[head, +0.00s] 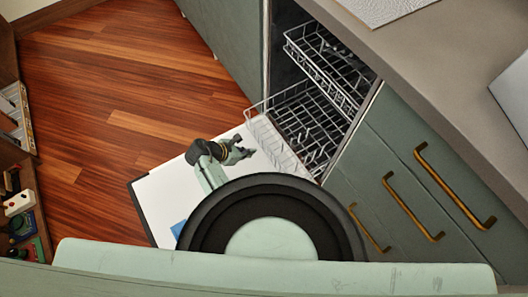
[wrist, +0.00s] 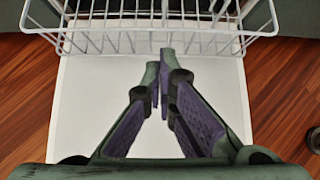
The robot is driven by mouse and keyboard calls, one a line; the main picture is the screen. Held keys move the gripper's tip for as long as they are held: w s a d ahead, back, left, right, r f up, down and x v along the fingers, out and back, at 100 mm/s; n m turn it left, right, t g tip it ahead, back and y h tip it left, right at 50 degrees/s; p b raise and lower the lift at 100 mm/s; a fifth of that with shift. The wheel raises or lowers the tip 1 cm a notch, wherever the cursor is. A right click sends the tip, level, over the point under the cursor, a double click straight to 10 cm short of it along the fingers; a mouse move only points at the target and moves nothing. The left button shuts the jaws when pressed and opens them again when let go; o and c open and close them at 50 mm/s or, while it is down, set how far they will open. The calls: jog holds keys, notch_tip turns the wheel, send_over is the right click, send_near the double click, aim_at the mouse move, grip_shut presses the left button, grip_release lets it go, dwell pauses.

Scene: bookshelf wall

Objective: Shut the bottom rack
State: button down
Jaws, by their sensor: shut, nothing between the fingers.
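The bottom rack (head: 298,125) is a white wire rack in the open dishwasher, partly slid out over the lowered door (head: 160,196). A second rack (head: 325,60) sits above it. In the wrist view the bottom rack's front wire edge (wrist: 150,28) spans the top of the picture. My gripper (head: 249,153) is over the white door, just in front of the rack's outer end. In the wrist view my gripper (wrist: 165,55) has its fingertips together, pointing at the rack and close to its lower front wires. Nothing is held. I cannot tell whether the tips touch the wires.
Green drawers with brass handles (head: 412,207) stand right of the dishwasher under a grey counter (head: 420,75). A green cabinet panel (head: 228,40) is on its left. Wooden floor (head: 110,90) is clear at left. A shelf with small items (head: 20,205) stands at the far left.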

jog(key=s+a+r, duration=0.1)
jog(key=s+a, duration=0.2)
jog(key=s, duration=0.3)
jog(key=p, duration=0.1)
send_near(272, 156)
notch_tip(272, 156, down, 4)
jog(key=w+d, duration=0.1)
jog(key=shift+w+d+f+t, duration=0.3)
jog(key=shift+w+d, duration=0.2)
jog(key=shift+d, duration=0.25)
jog(key=w+d, duration=0.3)
jog(key=d, duration=0.2)
jog(key=w+d, duration=0.4)
jog(key=d, duration=0.1)
jog(key=w+d, duration=0.4)
jog(key=d, duration=0.1)
jog(key=shift+d+b, duration=0.2)
jog(key=shift+b, duration=0.1)
jog(key=shift+w+d, duration=0.25)
jog(key=shift+w, duration=0.05)
jog(key=shift+r, duration=0.1)
